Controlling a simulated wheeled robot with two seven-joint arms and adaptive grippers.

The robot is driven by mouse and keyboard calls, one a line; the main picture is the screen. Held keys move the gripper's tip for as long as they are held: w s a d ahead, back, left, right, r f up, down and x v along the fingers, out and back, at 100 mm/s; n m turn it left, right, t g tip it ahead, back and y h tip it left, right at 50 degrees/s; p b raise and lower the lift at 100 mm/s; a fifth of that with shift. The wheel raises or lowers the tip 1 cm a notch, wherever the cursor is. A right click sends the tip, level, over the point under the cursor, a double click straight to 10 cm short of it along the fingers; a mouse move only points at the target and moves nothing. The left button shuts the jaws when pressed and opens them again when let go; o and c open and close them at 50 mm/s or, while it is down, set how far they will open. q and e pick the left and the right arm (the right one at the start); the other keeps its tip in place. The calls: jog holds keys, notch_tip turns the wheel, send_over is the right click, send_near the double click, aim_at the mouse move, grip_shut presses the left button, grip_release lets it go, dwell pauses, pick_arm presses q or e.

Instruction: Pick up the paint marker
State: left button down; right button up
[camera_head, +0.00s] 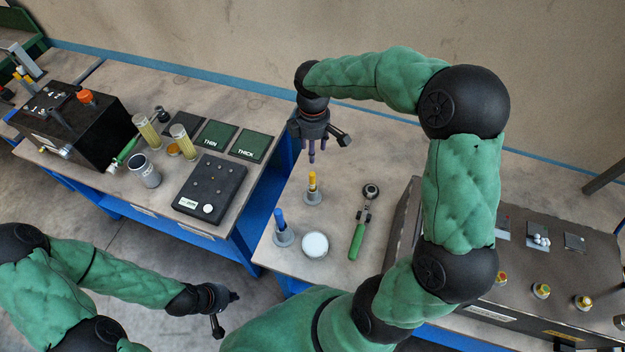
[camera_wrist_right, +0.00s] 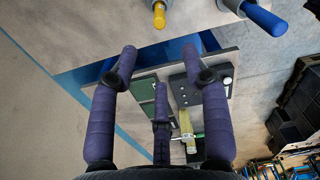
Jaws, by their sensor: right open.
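A yellow paint marker (camera_head: 312,180) stands upright in a small grey round holder (camera_head: 313,198) on the right-hand bench. A blue marker (camera_head: 280,219) stands in a similar holder nearer the front. The yellow marker (camera_wrist_right: 159,15) and the blue marker (camera_wrist_right: 266,20) also show at the top of the right wrist view. My right gripper (camera_head: 311,155) is open and empty, with its purple fingers pointing down just above and behind the yellow marker, apart from it. Its spread fingers show in the right wrist view (camera_wrist_right: 160,62). My left gripper (camera_head: 217,303) hangs at lower left, away from both markers; its fingers are unclear.
A white round pot (camera_head: 315,244) and a green-handled tool (camera_head: 359,232) lie near the markers. A large dark box with knobs (camera_head: 520,262) stands at right. The left bench holds THIN and THICK plates (camera_head: 217,134), a control box (camera_head: 211,187) and cylinders.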

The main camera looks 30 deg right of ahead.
jog(key=f, duration=0.1)
jog(key=b, duration=0.5)
send_near(312, 179)
jog(key=shift+w+d, duration=0.5)
jog(key=shift+w, duration=0.05)
jog(key=shift+f+b, duration=0.45)
jog(key=shift+f, duration=0.1)
notch_tip(312, 179, down, 5)
jog(key=shift+f+b, duration=0.2)
jog(key=shift+b, duration=0.2)
jog(key=shift+s+a+f+b, duration=0.15)
jog(key=shift+f+b, duration=0.35)
jog(key=shift+f, duration=2.15)
grip_shut()
